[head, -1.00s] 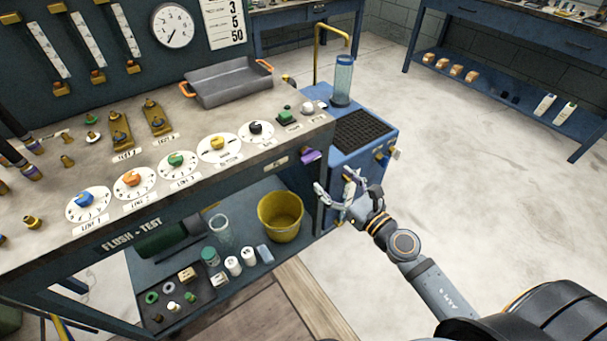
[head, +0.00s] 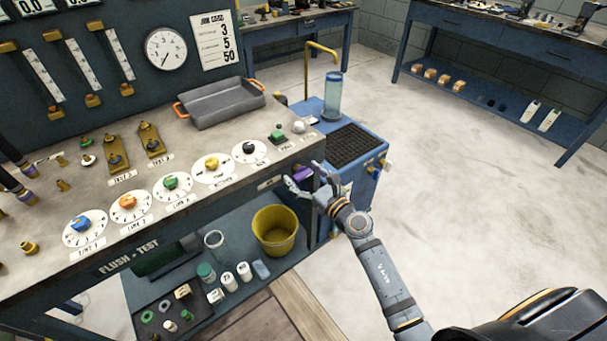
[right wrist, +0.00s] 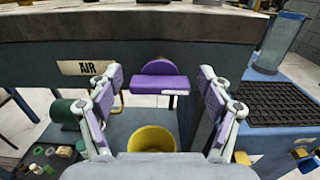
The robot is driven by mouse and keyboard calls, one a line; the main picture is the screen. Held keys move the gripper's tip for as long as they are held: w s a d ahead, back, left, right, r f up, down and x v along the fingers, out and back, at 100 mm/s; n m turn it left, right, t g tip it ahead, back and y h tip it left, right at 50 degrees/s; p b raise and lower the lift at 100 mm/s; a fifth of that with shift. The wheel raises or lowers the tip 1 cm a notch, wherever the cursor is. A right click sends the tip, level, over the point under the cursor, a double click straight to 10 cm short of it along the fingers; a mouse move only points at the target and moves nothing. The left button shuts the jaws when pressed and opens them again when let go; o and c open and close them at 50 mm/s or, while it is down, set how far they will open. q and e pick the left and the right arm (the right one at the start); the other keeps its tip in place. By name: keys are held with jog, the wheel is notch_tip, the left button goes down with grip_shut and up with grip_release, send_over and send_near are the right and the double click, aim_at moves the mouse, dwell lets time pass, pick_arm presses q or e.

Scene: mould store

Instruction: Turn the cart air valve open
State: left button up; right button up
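The air valve's purple handle (right wrist: 158,83) is at the bench's front edge, right of a label reading AIR (right wrist: 85,68). In the head view the purple handle (head: 302,174) is partly covered by my right gripper (head: 304,176). In the right wrist view my right gripper (right wrist: 158,98) is open, with purple-padded fingers on either side of the handle and a clear gap at each side. Its wide purple grip looks level in this view. I cannot tell how deep it sits between the fingers. My left gripper is not in view.
A blue cart (head: 362,185) with a black grate and a clear cylinder (head: 333,98) stands right of the bench. A yellow bucket (head: 275,232) sits on the shelf below. Dials and a grey tray (head: 220,103) are on the benchtop. Floor to the right is clear.

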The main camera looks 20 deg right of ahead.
jog(key=c, duration=1.1)
jog(key=m+p, duration=0.2)
jog(key=m, duration=0.1)
jog(key=shift+r+m+p, duration=0.15)
jog(key=shift+m+p, duration=0.15)
jog(key=shift+m, duration=0.1)
jog(key=m+p, duration=0.3)
jog(key=m, duration=0.2)
jog(key=shift+d+m, duration=0.1)
jog(key=shift+m, duration=0.2)
jog(key=m+p, duration=0.3)
jog(key=m, duration=0.2)
jog(key=shift+f+m+p, duration=0.15)
jog(key=shift+m+p, duration=0.35)
jog(key=shift+m, duration=0.4)
jog(key=shift+f+m+p, duration=0.15)
jog(key=shift+m+p, duration=0.3)
jog(key=shift+m, duration=0.45)
